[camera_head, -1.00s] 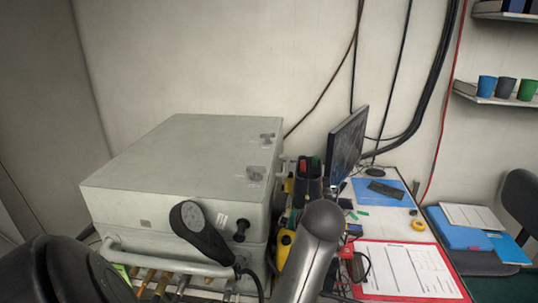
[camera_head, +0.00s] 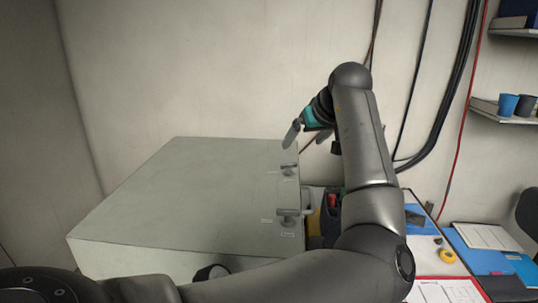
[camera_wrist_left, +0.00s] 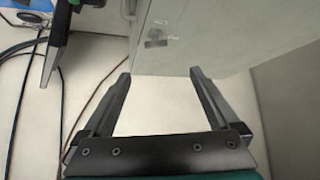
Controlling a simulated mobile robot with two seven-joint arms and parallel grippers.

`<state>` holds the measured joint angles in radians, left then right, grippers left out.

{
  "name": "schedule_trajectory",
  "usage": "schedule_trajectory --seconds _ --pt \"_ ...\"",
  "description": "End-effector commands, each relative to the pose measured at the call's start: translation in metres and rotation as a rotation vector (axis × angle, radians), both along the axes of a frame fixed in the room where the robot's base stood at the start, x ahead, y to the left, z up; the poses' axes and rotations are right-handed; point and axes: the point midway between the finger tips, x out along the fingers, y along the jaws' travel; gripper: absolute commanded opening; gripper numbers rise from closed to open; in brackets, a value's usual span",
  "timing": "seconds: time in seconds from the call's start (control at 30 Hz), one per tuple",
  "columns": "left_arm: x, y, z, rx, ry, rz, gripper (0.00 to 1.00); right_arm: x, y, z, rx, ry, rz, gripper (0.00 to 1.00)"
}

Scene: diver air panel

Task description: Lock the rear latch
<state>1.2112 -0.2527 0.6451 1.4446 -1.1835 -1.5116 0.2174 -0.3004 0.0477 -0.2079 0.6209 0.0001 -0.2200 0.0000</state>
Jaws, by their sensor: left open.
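The large pale grey case (camera_head: 170,195) has two small latches along the right side of its lid. The rear latch (camera_head: 289,170) is the farther one, with a small handle. The front latch (camera_head: 288,213) is nearer. My left gripper (camera_head: 308,133) is open and empty, above and behind the rear latch, apart from it. In the left wrist view, the open fingers (camera_wrist_left: 160,78) point toward the case edge. A latch, seemingly the rear one (camera_wrist_left: 155,42), shows beyond them. My right gripper is not in view.
My left arm crosses in front of the case and hides part of the desk. A red-edged clipboard (camera_head: 445,290), yellow tape roll (camera_head: 446,256) and blue folder (camera_head: 465,250) lie at right. Cables (camera_head: 445,100) hang on the back wall. Clear air lies above the lid.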

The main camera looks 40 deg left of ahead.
Motion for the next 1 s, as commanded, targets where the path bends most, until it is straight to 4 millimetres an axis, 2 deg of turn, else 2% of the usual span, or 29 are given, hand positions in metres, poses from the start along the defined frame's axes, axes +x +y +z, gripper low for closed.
schedule_trajectory --seconds 0.03,0.1,0.17,0.3,0.4,0.73,1.0 --pt "0.002 -0.003 0.001 -0.002 -0.001 -0.006 0.95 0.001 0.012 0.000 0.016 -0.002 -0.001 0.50" --pt "0.003 -0.001 -0.001 -0.002 -0.001 -0.006 0.95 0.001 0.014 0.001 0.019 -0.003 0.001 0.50" --pt "0.004 0.002 -0.004 -0.001 0.000 -0.005 0.95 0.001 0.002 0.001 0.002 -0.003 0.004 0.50" --pt "0.011 0.016 -0.020 -0.002 0.003 -0.004 0.95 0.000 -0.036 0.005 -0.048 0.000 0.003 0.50" --pt "0.018 0.030 -0.035 -0.002 0.003 -0.004 0.95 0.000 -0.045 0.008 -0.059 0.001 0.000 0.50" --pt "0.039 0.068 -0.079 -0.001 0.001 -0.005 0.95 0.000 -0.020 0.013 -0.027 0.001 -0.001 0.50" --pt "0.049 0.086 -0.100 0.000 -0.001 -0.005 0.95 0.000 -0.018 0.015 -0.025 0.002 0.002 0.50"
